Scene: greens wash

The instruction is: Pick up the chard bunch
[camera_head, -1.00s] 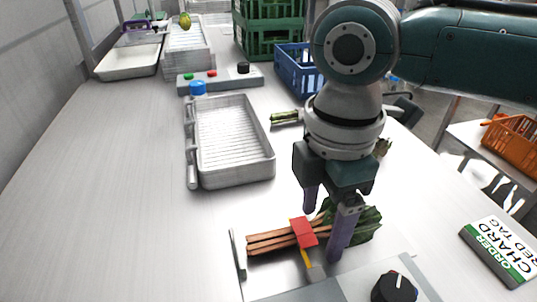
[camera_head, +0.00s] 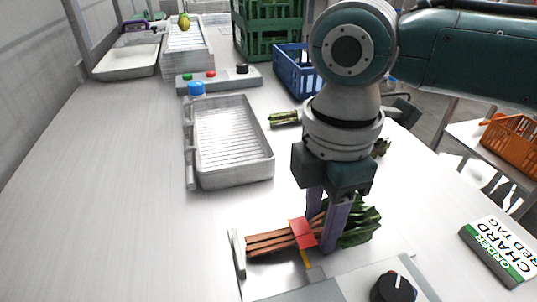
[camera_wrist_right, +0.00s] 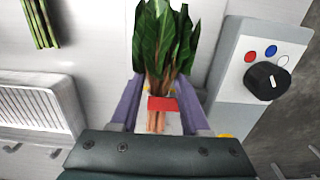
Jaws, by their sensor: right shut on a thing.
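The chard bunch (camera_head: 272,243) lies in the front middle of the head view, with orange-brown stalks to the left and dark green leaves to the right. A red tag (camera_head: 303,233) sits around its stalks. My right gripper (camera_head: 325,245) comes down over the bunch beside the tag and is shut on it. In the right wrist view the chard leaves (camera_wrist_right: 165,40) stick out beyond the two purple fingers, and the red tag (camera_wrist_right: 163,104) shows between them. The finger contact is partly hidden by the leaves. My left gripper is not in view.
A grey device with a black knob (camera_head: 394,287) stands right in front of the bunch. A ribbed metal tray (camera_head: 235,180) lies behind it, with another green bunch (camera_head: 285,118) beyond. The counter's left side is clear.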

